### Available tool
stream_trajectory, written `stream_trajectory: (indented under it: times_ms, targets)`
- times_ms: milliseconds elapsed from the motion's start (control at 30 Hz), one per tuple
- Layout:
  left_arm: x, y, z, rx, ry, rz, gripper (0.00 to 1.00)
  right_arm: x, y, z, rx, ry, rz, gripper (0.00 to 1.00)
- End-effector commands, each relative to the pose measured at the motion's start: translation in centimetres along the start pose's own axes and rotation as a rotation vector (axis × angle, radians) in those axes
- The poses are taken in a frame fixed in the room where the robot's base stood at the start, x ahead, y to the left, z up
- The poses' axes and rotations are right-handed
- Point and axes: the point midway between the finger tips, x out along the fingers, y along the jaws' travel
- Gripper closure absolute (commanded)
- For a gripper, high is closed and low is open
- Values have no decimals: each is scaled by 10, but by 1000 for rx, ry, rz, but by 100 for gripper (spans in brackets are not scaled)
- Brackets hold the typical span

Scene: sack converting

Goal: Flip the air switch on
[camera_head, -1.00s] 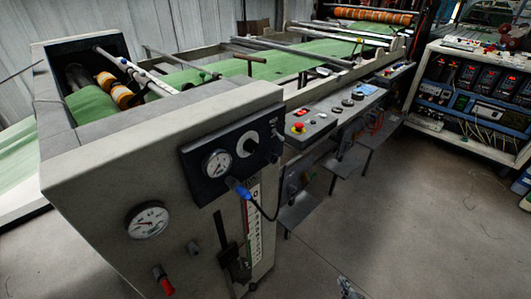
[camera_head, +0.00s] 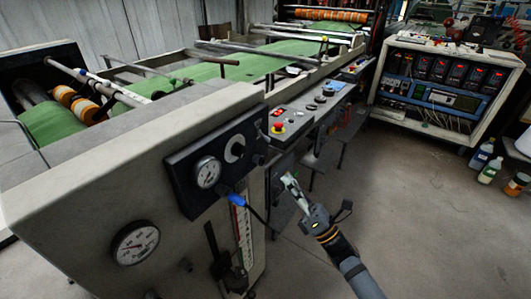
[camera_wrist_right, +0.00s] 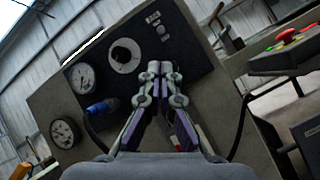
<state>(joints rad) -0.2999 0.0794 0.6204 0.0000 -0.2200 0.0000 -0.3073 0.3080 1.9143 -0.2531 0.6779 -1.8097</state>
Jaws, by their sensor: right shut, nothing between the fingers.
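The black control panel (camera_head: 222,178) is on the end face of the grey machine. It carries a pressure gauge (camera_head: 208,171), a white round dial (camera_head: 235,150) and small fittings near its right edge. In the right wrist view a small switch-like fitting (camera_wrist_right: 162,29) sits at the panel's upper right, but I cannot tell its position or whether it is the air switch. My right gripper (camera_head: 288,181) is shut and empty, apart from the panel and to its right. In the wrist view its fingertips (camera_wrist_right: 160,70) cover the panel's lower part. My left gripper is out of view.
A blue connector (camera_head: 237,199) with a dark hose hangs below the panel. A second gauge (camera_head: 136,243) is lower left. A red emergency button (camera_head: 278,128) tops the side console behind my gripper. Bottles (camera_head: 490,170) stand at right; the floor (camera_head: 420,220) between is clear.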

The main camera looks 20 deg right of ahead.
Motion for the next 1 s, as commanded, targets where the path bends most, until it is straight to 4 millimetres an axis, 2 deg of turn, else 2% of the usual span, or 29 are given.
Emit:
stream_trajectory:
  times_ms: [133,233,500,633,800,1000]
  targets:
    - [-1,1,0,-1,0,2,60,3,0,0,2,-2,-1,100]
    - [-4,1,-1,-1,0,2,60,14,0,2,2,-4,0,100]
    - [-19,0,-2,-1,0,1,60,67,1,3,3,-5,-2,100]
    - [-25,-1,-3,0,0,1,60,86,0,2,4,-4,-3,100]
    - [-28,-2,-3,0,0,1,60,99,-1,1,4,-2,-3,100]
    - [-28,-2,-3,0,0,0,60,100,-1,0,4,-1,-4,100]
